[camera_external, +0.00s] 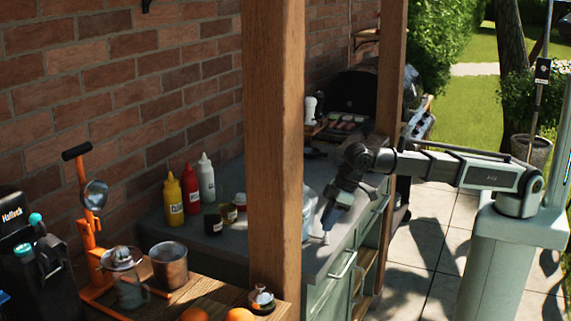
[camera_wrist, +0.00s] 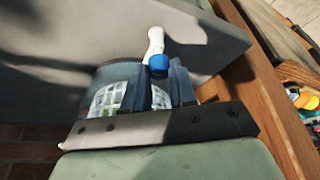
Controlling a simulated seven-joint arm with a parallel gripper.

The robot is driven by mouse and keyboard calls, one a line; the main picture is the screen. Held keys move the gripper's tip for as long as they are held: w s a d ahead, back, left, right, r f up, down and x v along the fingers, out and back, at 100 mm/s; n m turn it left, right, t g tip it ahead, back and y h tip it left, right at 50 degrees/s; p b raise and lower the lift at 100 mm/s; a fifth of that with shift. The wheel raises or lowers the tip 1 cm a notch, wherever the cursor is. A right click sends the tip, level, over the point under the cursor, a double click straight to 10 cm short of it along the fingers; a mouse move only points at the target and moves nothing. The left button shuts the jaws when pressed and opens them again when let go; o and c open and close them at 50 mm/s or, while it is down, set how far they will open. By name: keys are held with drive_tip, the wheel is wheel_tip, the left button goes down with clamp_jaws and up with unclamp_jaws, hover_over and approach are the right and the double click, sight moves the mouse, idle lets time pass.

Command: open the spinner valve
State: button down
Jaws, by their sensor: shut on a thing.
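A small valve-like piece (camera_wrist: 157,46), white with a blue end, sits between my gripper's fingers (camera_wrist: 160,88) in the wrist view. The fingers are shut on its blue end, and its white part points away from them. A clear container with a pale grid basket (camera_wrist: 107,97) shows behind and beside the fingers, mostly hidden by them. In the external view my gripper (camera_external: 328,218) points down over the grey counter, with a white tip (camera_external: 326,238) below it. The clear container (camera_external: 310,200) is partly hidden there by the wooden post. I cannot tell whether the valve is turned.
A wooden post (camera_external: 273,150) stands in front of the counter (camera_external: 240,243). Yellow (camera_external: 173,200), red (camera_external: 191,188) and white (camera_external: 206,178) bottles and small jars stand left of it. A grill (camera_external: 352,97) is at the back. The counter's front edge lies close to my gripper.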

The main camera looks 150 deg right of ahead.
drive_tip(key=shift+n, duration=0.6)
drive_tip(key=c, duration=1)
unclamp_jaws()
drive_tip(key=shift+o, duration=0.2)
drive_tip(key=shift+s+r, duration=0.1)
drive_tip(key=v, duration=1.3)
drive_tip(key=shift+s+r, duration=0.25)
drive_tip(key=shift+d, duration=0.1)
